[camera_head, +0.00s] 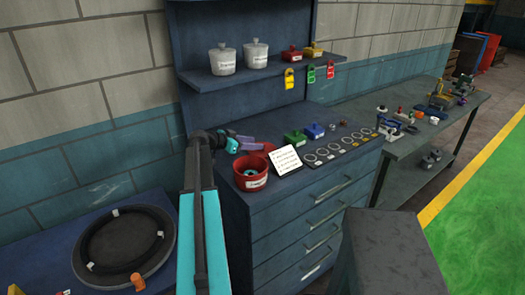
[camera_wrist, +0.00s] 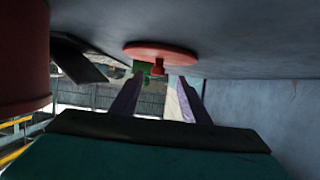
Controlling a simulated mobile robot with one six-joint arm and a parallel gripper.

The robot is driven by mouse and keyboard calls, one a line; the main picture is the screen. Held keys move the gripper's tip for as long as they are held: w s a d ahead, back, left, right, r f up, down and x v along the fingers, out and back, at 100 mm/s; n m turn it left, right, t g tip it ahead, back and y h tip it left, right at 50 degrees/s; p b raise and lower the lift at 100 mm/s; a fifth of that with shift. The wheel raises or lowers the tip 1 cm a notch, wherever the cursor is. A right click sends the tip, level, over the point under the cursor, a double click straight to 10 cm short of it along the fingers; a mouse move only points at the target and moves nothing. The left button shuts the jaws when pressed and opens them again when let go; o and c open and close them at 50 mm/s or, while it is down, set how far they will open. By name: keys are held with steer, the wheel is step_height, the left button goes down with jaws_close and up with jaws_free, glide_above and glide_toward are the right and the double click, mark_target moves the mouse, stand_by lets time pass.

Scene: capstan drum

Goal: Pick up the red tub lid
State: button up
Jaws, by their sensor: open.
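The red tub lid (camera_wrist: 160,50) is a flat disc with a small knob. In the wrist view, which looks upside down, it lies against the bench top with its knob pointing away from the surface. In the head view part of the lid (camera_head: 266,148) shows behind the red tub (camera_head: 251,181). My gripper (camera_wrist: 158,90) is open and empty, its two pale purple fingers pointing toward the lid, one each side of the knob in the picture. They look apart from it. My gripper (camera_head: 245,142) also shows in the head view, low over the bench.
The red tub stands close, at the left of the wrist view (camera_wrist: 22,55). A white card (camera_head: 286,160) leans beside it. Green (camera_head: 295,137) and blue (camera_head: 313,131) items sit to the right. A shelf (camera_head: 262,70) with white canisters hangs above.

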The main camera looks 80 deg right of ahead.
mark_target(259, 151)
steer(key=shift+s, duration=0.1)
steer(key=p+x, duration=0.2)
steer(key=x, duration=0.1)
steer(key=shift+s+a+r+p, duration=0.1)
steer(key=shift+a+p, duration=0.05)
steer(key=shift+p, duration=0.2)
steer(key=shift+p+x, duration=0.4)
steer(key=shift+x, duration=0.7)
jaws_close()
